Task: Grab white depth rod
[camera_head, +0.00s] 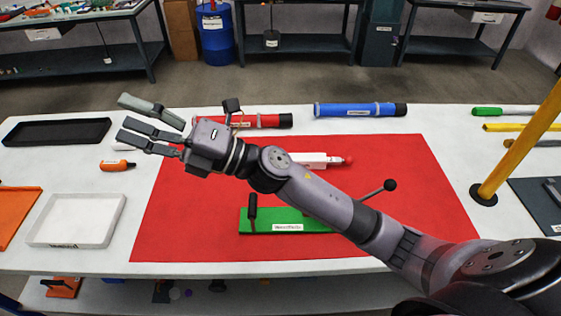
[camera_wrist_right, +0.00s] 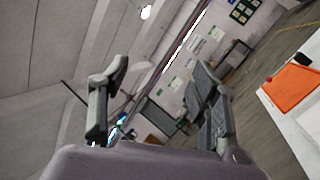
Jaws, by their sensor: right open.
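My right gripper (camera_head: 120,116) is open and empty, reaching left above the table's left side. Its spread fingers also show in the right wrist view (camera_wrist_right: 160,78), with nothing between them. A small white piece (camera_head: 122,146) shows just below the lower finger and is partly hidden by it; I cannot tell whether it is the depth rod. A white labelled piece with a red end (camera_head: 314,160) lies on the red mat (camera_head: 400,190), partly behind my right arm. I cannot surely pick out the white depth rod. My left gripper is not in view.
An orange-handled tool (camera_head: 117,165), a black tray (camera_head: 98,131) and a white tray (camera_head: 110,218) lie at the left. Red (camera_head: 262,121) and blue (camera_head: 355,109) tubes lie at the back. A green fixture (camera_head: 275,220) and an upright yellow post (camera_head: 520,145) are obstacles.

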